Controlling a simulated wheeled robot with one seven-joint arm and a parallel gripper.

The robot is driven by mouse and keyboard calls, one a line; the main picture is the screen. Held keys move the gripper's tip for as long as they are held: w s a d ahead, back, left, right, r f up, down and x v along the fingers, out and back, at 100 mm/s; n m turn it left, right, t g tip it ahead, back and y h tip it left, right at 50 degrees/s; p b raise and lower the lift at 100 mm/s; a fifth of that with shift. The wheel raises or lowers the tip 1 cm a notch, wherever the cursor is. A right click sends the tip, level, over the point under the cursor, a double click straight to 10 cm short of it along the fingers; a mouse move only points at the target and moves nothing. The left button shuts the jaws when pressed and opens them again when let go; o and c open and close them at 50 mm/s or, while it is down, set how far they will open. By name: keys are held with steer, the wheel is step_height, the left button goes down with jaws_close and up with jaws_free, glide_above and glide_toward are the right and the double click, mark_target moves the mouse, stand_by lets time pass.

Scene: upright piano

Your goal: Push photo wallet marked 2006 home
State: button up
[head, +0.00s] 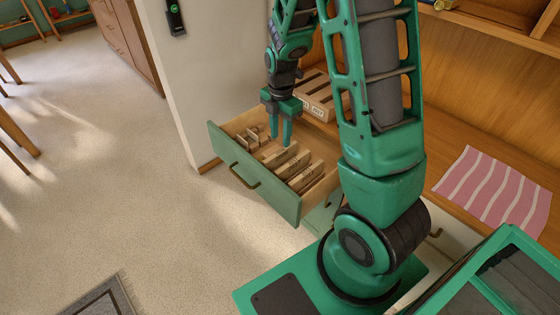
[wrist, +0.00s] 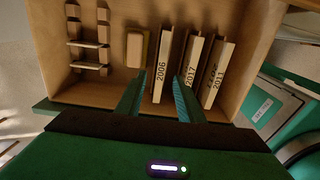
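The photo wallet marked 2006 (wrist: 163,62) stands on edge in an open drawer, the leftmost of a row of pale wallets in the wrist view. Its label is readable there; in the head view I cannot tell the wallets' labels. My gripper (head: 280,143) points down over the drawer. In the wrist view my gripper (wrist: 160,82) is open, its fingers apart on either side of the 2006 wallet in the picture. No contact is clear, and the fingers' height above it is hard to judge. The 2017 wallet (wrist: 190,72) is just right of the right fingertip.
The drawer (head: 233,160) is pulled out from the piano, with a brass handle. It also holds a 2011 wallet (wrist: 218,75), a small block (wrist: 135,50) and a wooden rack (wrist: 88,43). Floor in front is clear.

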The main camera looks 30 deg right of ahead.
mark_target(280, 151)
steer(key=shift+a+f, duration=0.1)
steer(key=shift+f, duration=4.05)
jaws_close()
